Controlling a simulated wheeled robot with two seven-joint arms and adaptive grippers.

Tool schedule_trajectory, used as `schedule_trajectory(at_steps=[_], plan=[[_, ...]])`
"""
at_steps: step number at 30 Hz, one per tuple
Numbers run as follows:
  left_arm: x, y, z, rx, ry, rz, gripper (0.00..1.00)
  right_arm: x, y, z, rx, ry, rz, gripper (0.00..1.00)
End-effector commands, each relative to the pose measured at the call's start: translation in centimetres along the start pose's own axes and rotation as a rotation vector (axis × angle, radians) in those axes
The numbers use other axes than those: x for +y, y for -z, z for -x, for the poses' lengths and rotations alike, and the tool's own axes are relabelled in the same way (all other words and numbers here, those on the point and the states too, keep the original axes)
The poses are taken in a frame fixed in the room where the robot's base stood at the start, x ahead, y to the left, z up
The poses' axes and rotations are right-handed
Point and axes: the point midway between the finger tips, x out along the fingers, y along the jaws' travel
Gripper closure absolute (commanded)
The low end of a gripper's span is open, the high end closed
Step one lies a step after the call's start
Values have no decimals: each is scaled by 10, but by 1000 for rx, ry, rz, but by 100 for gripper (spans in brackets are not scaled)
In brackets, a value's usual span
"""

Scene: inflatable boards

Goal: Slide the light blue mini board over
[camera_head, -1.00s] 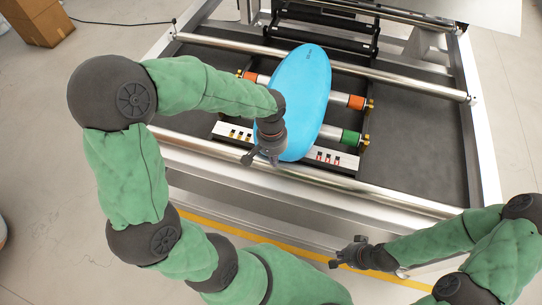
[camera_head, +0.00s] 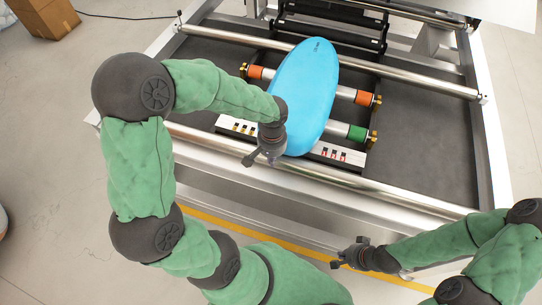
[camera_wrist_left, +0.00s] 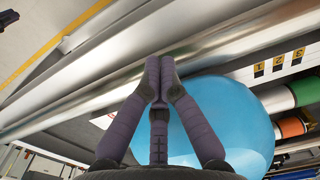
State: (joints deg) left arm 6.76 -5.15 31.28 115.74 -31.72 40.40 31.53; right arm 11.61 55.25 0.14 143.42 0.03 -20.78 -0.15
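The light blue mini board (camera_head: 308,92) is a long oval lying across rollers on the machine bed, its far end tilted a little right. My left gripper (camera_head: 262,158) is at the board's near left edge. In the left wrist view its two dark fingers (camera_wrist_left: 160,68) are together with nothing between them, and the board (camera_wrist_left: 225,125) shows beside and behind them. I cannot tell whether they touch it. My right gripper (camera_head: 345,258) is in front of the machine, away from the board. Its fingers are too small to read.
Rollers with orange (camera_head: 364,97) and green (camera_head: 357,132) ends lie under the board. A near metal rail (camera_head: 400,198) and a far rail (camera_head: 420,85) cross the bed. A numbered strip (camera_wrist_left: 285,62) is beside the board. The dark bed (camera_head: 430,150) to the right is clear.

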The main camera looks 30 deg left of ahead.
Motion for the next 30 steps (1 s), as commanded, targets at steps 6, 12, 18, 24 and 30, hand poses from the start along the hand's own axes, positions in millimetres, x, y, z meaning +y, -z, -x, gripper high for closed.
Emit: schedule_trajectory(at_steps=[6, 12, 18, 24, 30], plan=[[0, 26, 2, 4, -1, 1, 100, 1, 0, -2, 0, 0, 0, 100], [0, 31, 3, 3, -1, 1, 100, 1, 0, -3, 0, 0, 0, 100], [0, 31, 3, 4, -1, 1, 100, 1, 0, -3, 1, 0, 0, 100], [0, 42, 3, 4, -1, 2, 100, 0, 0, -1, 1, 0, 0, 100], [0, 82, 4, 4, -1, 2, 100, -1, 0, 4, 1, 0, 0, 100]])
